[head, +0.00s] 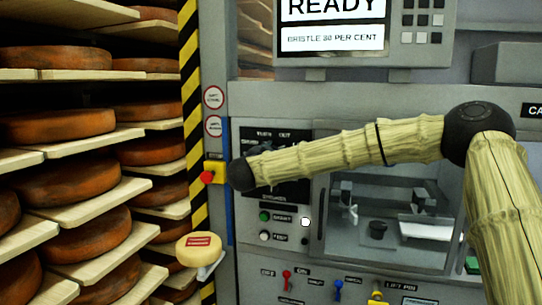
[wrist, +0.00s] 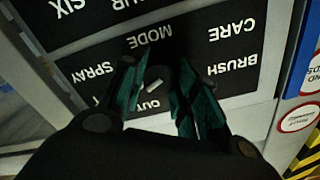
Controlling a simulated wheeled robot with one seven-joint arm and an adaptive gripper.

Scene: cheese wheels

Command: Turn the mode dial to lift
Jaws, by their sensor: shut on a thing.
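The mode dial (wrist: 158,78) is a dark knob with a short pale mark on it. It sits between the two fingers of my gripper (wrist: 156,88) in the wrist view, and the gripper is shut on it. The black dial panel (wrist: 235,85) appears upside down there, with the words MODE, CARE, BRUSH, SPRAY and OUT legible. The fingers hide part of the lettering, and I cannot make out a LIFT label.
A red stop button (head: 207,177) on a yellow box is just left of my arm's end. A small pale cheese (head: 198,250) stands on a bracket below. Shelves of brown cheese wheels (head: 60,122) fill the left. A screen (head: 332,25) reads READY.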

